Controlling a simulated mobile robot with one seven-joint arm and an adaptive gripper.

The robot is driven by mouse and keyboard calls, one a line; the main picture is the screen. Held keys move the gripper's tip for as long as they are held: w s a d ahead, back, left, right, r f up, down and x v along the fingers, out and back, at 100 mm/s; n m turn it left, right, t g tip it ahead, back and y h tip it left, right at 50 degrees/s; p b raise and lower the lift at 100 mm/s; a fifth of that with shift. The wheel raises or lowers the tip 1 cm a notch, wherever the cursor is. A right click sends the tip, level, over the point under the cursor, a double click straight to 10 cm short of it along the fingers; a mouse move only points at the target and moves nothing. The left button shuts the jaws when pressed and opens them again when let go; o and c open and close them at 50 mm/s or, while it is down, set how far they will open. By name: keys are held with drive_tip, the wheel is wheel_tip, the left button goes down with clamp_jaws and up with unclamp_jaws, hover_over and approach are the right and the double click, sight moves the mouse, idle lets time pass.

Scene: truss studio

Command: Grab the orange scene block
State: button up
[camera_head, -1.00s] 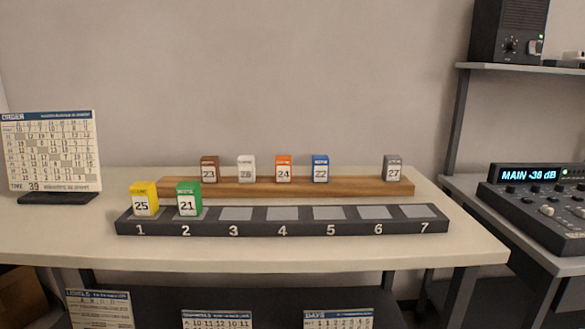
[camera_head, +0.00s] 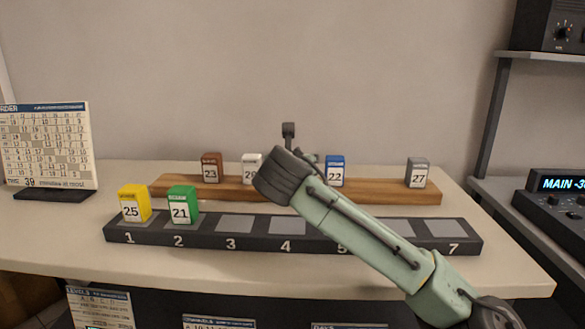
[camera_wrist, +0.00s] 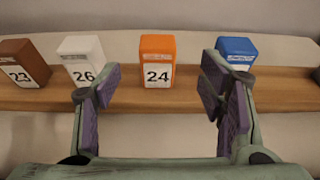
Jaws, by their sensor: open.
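The orange block (camera_wrist: 158,60), marked 24, stands upright on the wooden rack in the wrist view, between the white block (camera_wrist: 84,60) and the blue block (camera_wrist: 236,52). My gripper (camera_wrist: 158,88) is open and empty. Its two purple-padded fingers are spread to either side of the orange block's column, with the block just beyond the fingertips, roughly centred. The left fingertip is near the white block and the right one near the blue block. In the head view my arm hides the orange block.
The wooden rack (camera_head: 385,190) also bears a brown block (camera_head: 211,168) and a grey block (camera_head: 417,172). In front lies a dark numbered tray (camera_head: 205,241) with a yellow block (camera_head: 133,204) and a green block (camera_head: 182,205) in slots 1 and 2.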

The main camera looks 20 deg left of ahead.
drive_tip(key=p+x, duration=0.1)
drive_tip(key=x, duration=0.8)
drive_tip(key=shift+a+r+p, duration=0.1)
drive_tip(key=shift+r+p, duration=0.05)
drive_tip(key=shift+p, duration=0.25)
drive_tip(key=shift+c, duration=0.3)
drive_tip(key=c, duration=1.2)
drive_tip(key=shift+r, duration=0.1)
drive_tip(key=shift+c, duration=0.2)
